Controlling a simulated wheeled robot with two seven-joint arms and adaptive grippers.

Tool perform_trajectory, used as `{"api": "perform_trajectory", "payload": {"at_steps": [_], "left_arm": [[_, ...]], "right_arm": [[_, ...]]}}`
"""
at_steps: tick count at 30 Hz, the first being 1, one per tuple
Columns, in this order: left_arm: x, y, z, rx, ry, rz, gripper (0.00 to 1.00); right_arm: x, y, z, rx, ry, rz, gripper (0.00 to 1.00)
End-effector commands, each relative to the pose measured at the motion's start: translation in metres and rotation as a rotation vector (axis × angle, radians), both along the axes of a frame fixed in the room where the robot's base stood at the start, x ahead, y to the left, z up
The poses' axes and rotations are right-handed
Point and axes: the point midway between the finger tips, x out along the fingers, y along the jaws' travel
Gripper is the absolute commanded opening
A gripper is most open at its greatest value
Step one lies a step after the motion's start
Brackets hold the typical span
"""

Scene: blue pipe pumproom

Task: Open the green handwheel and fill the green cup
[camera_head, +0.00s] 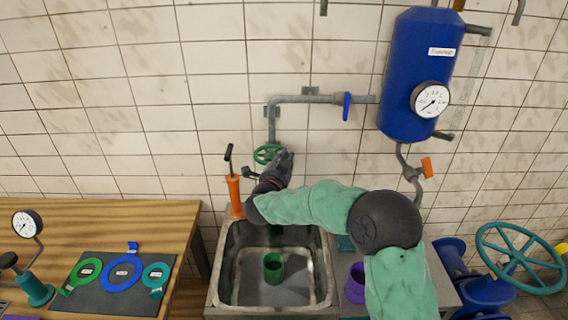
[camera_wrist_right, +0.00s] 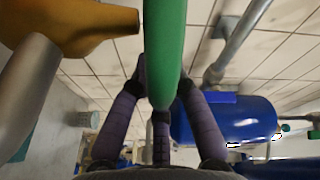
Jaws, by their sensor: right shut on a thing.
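The green handwheel (camera_head: 267,153) sits on the grey pipe on the tiled wall, above the sink. My right gripper (camera_head: 283,162) is at its right side, partly covering it. In the right wrist view the dark fingers of my gripper (camera_wrist_right: 163,88) are closed around the wheel's green rim (camera_wrist_right: 168,45). The green cup (camera_head: 273,268) stands upright in the sink; what is inside cannot be made out. No water stream shows. My left gripper is not in view.
The metal sink (camera_head: 225,270) lies below my right arm. An orange hand pump (camera_head: 234,192) stands at its back left. A purple cup (camera_head: 355,282) is right of the sink. A blue tank (camera_head: 412,75) hangs at upper right. A wooden table (camera_head: 100,218) is left.

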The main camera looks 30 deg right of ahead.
Motion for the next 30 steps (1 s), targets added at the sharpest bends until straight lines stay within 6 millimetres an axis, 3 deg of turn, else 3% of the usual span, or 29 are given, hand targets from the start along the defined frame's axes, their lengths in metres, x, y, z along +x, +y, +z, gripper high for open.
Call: {"api": "perform_trajectory", "payload": {"at_steps": [19, 20, 22, 30], "left_arm": [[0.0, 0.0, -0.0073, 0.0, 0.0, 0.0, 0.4], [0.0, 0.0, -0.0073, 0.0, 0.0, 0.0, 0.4], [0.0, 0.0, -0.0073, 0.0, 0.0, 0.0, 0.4], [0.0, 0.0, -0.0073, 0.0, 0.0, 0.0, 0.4]], "right_arm": [[0.0019, -0.0025, -0.0025, 0.002, 0.005, 0.068, 0.0], [0.0019, -0.0025, -0.0025, 0.002, 0.005, 0.068, 0.2], [0.0019, -0.0025, -0.0025, 0.002, 0.004, 0.067, 0.37], [0.0021, -0.0026, -0.001, 0.001, 0.002, 0.067, 0.37]]}}
